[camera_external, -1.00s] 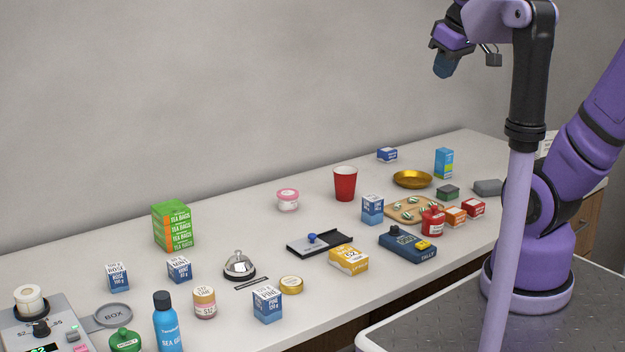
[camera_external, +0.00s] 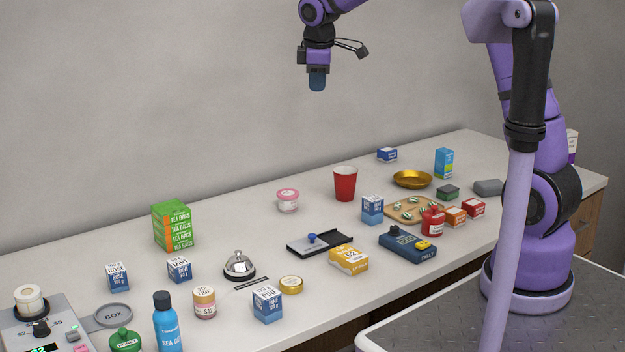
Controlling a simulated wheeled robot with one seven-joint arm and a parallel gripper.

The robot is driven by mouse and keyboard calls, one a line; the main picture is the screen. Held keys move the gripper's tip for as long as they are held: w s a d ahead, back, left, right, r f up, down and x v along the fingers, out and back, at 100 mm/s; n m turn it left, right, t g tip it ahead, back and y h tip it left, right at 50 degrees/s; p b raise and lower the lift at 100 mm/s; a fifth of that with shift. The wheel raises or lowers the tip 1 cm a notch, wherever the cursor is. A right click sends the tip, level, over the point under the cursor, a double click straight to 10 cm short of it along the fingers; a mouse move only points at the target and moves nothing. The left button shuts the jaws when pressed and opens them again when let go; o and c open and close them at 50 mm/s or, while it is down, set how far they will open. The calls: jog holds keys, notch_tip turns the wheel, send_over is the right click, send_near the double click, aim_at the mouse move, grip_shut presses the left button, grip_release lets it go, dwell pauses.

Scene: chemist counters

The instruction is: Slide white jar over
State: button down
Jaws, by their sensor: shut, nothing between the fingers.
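My gripper (camera_external: 317,84) is shut and empty, pointing down, high in the air in front of the wall and well above the counter. A white jar (camera_external: 30,301) stands on the grey device at the far left front, far from my gripper. A white jar with a pink lid (camera_external: 288,204) stands upright on the counter towards the back, below my gripper. I cannot tell which of these the task means.
The counter (camera_external: 240,210) holds a red cup (camera_external: 345,184), a green tea box (camera_external: 173,226), a bell (camera_external: 239,265), a black sliding tray (camera_external: 320,243), a blue bottle (camera_external: 167,322) and several small boxes. Free room lies between the tea box and the pink-lidded jar.

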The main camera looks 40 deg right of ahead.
aim_at(292, 192)
jog(key=w+a+f+n, duration=0.2)
jog(key=w+f, duration=0.3)
jog(key=f, duration=0.5)
jog(key=w+a+f+n+g, duration=0.1)
jog(key=w+a+f+n, duration=0.2)
jog(key=w+f, duration=0.3)
jog(key=w+a+f+n+g, duration=0.1)
jog(key=w+f, duration=0.4)
jog(key=f, duration=0.9)
jog(key=shift+w+a+f+n+h, duration=0.1)
jog(key=shift+a+f+n+h, duration=0.1)
jog(key=shift+a+n, duration=0.3)
jog(key=shift+w+a+f+n+h, duration=0.1)
jog(key=shift+a+f+n+h, duration=0.1)
jog(key=shift+a, duration=0.5)
jog(key=shift+d, duration=0.15)
jog(key=d, duration=1.1)
jog(key=shift+d, duration=0.35)
jog(key=shift+s+f, duration=0.1)
jog(key=shift+f, duration=0.55)
jog(key=shift+s+f, duration=0.1)
jog(key=shift+f, duration=0.1)
